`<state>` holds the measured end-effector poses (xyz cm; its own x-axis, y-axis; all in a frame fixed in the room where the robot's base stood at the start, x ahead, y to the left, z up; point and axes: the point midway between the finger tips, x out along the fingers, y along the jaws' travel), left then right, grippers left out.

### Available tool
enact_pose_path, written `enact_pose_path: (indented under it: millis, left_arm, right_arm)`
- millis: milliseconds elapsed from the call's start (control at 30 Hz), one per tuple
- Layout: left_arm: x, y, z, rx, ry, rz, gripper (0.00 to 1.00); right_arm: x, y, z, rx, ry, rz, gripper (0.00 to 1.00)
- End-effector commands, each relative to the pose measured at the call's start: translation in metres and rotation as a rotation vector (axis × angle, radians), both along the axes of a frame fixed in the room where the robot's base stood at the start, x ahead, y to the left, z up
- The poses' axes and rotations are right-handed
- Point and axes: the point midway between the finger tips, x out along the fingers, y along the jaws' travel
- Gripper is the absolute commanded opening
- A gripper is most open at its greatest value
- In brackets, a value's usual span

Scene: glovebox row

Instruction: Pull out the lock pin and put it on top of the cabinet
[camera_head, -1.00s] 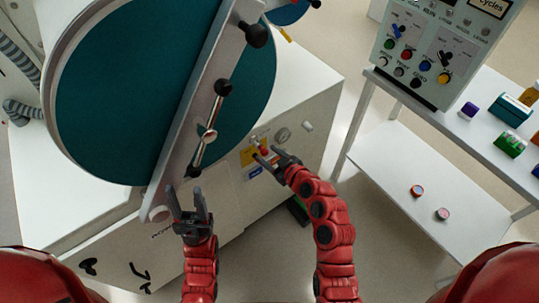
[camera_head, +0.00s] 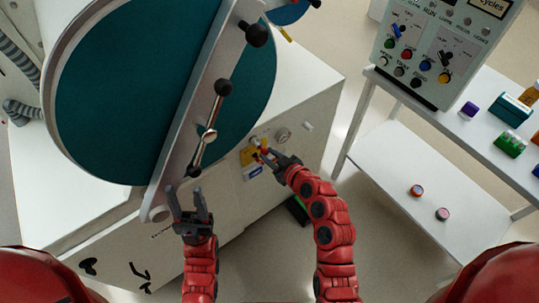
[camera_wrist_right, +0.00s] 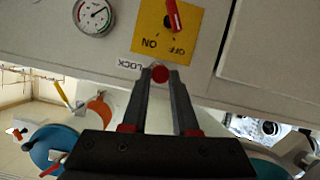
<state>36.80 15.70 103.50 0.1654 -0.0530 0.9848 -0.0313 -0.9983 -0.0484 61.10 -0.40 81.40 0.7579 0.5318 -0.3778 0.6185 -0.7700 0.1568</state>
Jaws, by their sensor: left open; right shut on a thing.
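The lock pin shows as a round red knob (camera_wrist_right: 160,74) beside the LOCK label in the right wrist view. My right gripper (camera_wrist_right: 160,80) is shut on it, one finger on each side. In the head view my right gripper (camera_head: 266,155) is at the panel on the cabinet (camera_head: 305,100), and its fingers mostly hide the pin there. The pin's shaft is hidden, so I cannot tell how deep it sits. My left gripper (camera_head: 187,196) is open and empty, near the lower end of the silver door bar.
A yellow ON/OFF plate (camera_wrist_right: 150,30) with a red switch handle (camera_wrist_right: 173,14) and a gauge (camera_wrist_right: 93,15) are near the pin. The round teal door (camera_head: 120,90) covers much of the cabinet. The white top beside it looks clear. A shelf (camera_head: 400,160) stands right.

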Motion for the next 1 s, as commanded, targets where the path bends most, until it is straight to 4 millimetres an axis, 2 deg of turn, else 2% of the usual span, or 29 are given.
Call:
enact_pose_path:
  millis: [1000]
  left_arm:
    - [0.000, 0.000, -0.014, 0.000, 0.000, 0.000, 0.50]
  right_arm:
    - [-0.018, -0.013, -0.001, 0.000, 0.000, -0.001, 0.00]
